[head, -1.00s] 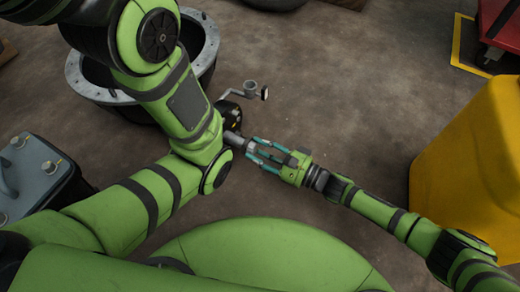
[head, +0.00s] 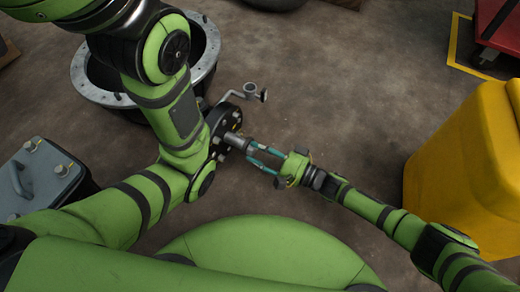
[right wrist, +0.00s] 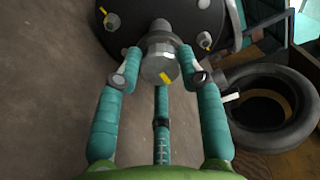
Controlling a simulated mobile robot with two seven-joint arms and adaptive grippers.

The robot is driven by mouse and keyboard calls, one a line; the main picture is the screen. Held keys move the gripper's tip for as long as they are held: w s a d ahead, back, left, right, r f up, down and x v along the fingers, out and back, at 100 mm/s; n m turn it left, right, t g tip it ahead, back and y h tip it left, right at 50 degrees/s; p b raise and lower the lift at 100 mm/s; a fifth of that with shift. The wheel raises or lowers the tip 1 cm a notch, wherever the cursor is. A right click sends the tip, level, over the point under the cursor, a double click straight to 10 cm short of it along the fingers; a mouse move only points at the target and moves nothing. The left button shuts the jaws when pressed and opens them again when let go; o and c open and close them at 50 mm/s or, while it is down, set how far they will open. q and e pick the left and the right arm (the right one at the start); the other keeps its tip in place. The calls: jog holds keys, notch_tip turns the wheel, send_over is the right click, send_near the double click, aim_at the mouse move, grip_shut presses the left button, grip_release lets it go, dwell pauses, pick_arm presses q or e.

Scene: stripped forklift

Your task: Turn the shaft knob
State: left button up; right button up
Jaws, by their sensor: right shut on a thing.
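The shaft knob (head: 238,142) is a grey stepped cylinder sticking out of a black round flange (head: 223,122) with bolts. In the right wrist view the knob (right wrist: 159,62) has a yellow mark on its end face, and the black flange (right wrist: 190,15) is behind it. My right gripper (head: 256,152) reaches it from the right, its teal fingers around the knob; it is shut on the knob. In the right wrist view the fingers (right wrist: 160,82) surround the knob's end. My left arm hides part of the flange's left side; my left gripper is out of view.
A grey ring-shaped housing (head: 78,82) stands behind my left arm. A grey-topped battery-like box (head: 42,172) is at the left. A yellow body (head: 465,165) is at the right, with a red cart (head: 498,25) beyond. A tire (right wrist: 262,110) shows in the right wrist view. Floor between is clear.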

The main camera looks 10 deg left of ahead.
jog(key=shift+s+a+r+n, duration=0.1)
jog(key=shift+s+a+n, duration=0.15)
jog(key=shift+a+n, duration=0.05)
jog(key=o, duration=1.2)
jog(key=shift+c, duration=0.2)
jog(key=shift+d, duration=0.1)
jog(key=shift+w+d, duration=0.1)
jog(key=shift+d, duration=0.25)
jog(key=v, duration=1.1)
jog(key=shift+d, duration=0.15)
